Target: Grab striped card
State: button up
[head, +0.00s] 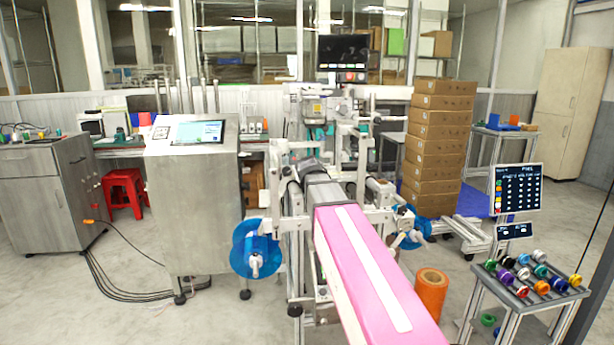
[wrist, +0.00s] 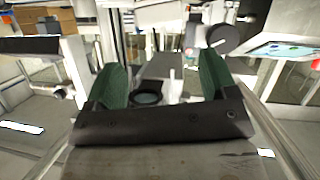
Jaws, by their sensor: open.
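I cannot make out a striped card in either view. My gripper (wrist: 163,80) shows in the wrist view with its two dark green fingers spread wide apart. I see nothing held between the fingers. A dark round part (wrist: 147,98) and grey machinery show beyond the gap, and I cannot tell how far off they are. I cannot pick out my gripper in the head view.
A pink belt (head: 345,262) with a white strip runs toward me from the machine. A steel cabinet with a screen (head: 197,132) stands left. Stacked cartons (head: 436,150), an orange roll (head: 431,292) and a rack of coloured reels (head: 522,278) stand right. Floor is open at lower left.

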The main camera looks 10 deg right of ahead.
jog(key=x, duration=1)
jog(key=shift+s, duration=0.15)
jog(key=c, duration=0.7)
